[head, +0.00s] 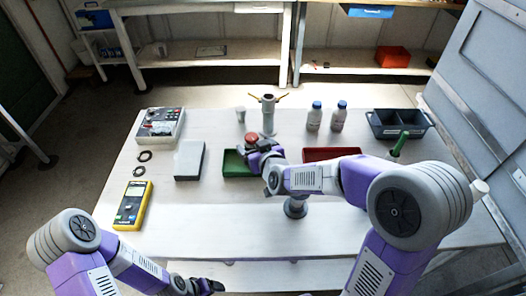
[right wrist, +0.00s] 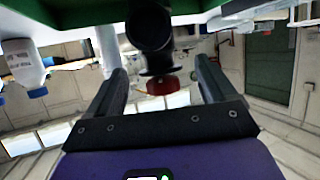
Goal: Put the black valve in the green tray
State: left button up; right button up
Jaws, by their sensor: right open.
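The black valve (right wrist: 150,28) with its red handle (right wrist: 161,85) shows upside down in the right wrist view, between the fingers of my right gripper (right wrist: 158,88). The fingers stand apart, with gaps on both sides of the handle. In the head view the red handle (head: 252,137) shows above my right gripper (head: 262,152), which partly hides the black body. The green tray (head: 233,165) lies below and is partly covered by the gripper. I cannot tell whether the valve rests on its floor. My left gripper (head: 208,286) is low at the front edge, its jaws unclear.
A grey box (head: 189,160) is left of the green tray, and a red tray (head: 333,153) is right, behind my right arm. A pipe stand (head: 268,115) and two bottles (head: 314,116) stand behind. A black bin (head: 398,132) is at the right.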

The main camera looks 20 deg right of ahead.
jog(key=p+v, duration=0.2)
jog(key=v, duration=0.5)
jog(key=shift+s+r, duration=0.15)
jog(key=shift+s, duration=0.25)
